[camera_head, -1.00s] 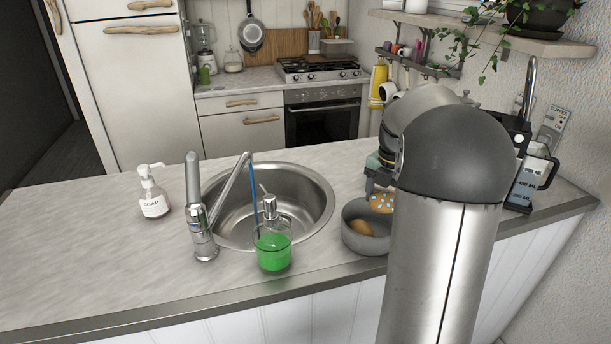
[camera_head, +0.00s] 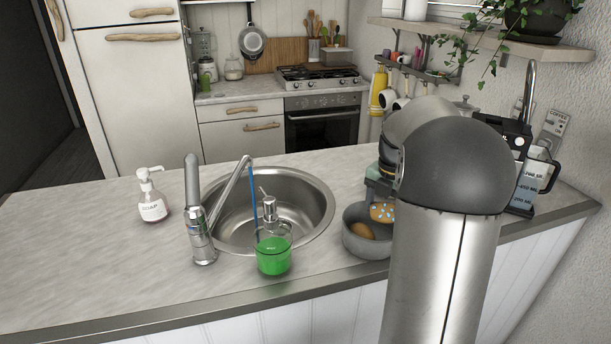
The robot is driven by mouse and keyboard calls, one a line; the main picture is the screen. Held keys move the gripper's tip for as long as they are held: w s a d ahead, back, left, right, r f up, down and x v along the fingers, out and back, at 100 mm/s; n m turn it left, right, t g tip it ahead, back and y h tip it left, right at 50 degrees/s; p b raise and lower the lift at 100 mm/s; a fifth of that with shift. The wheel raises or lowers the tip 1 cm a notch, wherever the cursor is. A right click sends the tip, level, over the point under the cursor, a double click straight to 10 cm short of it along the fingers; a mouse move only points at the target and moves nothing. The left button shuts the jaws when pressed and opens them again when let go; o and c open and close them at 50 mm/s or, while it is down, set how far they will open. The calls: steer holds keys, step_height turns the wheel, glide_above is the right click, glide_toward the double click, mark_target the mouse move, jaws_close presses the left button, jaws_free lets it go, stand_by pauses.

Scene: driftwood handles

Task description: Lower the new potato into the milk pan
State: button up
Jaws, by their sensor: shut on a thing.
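The milk pan (camera_head: 366,247) is a round grey pot on the counter, just right of the sink. A smooth brown, potato-like thing (camera_head: 360,231) lies inside it. My gripper (camera_head: 381,199) comes down over the pan's right side, mostly hidden behind my own arm. It is shut on an orange thing with pale blue spots (camera_head: 381,212), held low at the pan's rim. I cannot tell whether this spotted thing is the new potato, nor whether it touches the pan.
A white soap bottle (camera_head: 152,205) is farther left. A measuring jug (camera_head: 530,187) stands at the right.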

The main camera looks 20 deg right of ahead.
steer(key=shift+s+a+f, duration=0.1)
steer(key=shift+a+f, duration=0.15)
steer(key=shift+f, duration=0.5)
steer(key=o, duration=1.1)
steer(key=shift+d+f, duration=0.1)
step_height(320, 180, up, 19)
steer(key=shift+d, duration=0.25)
steer(key=s+a+f+m, duration=0.3)
steer(key=a+f+m, duration=0.2)
steer(key=a, duration=0.4)
steer(key=s+a+f+m, duration=0.2)
steer(key=a+f+m, duration=0.2)
steer(key=a+m, duration=0.3)
steer(key=s+a+f+m, duration=1.1)
steer(key=s+a+f, duration=0.1)
steer(key=s, duration=0.3)
steer(key=shift+a+f, duration=0.15)
steer(key=shift+f, duration=0.65)
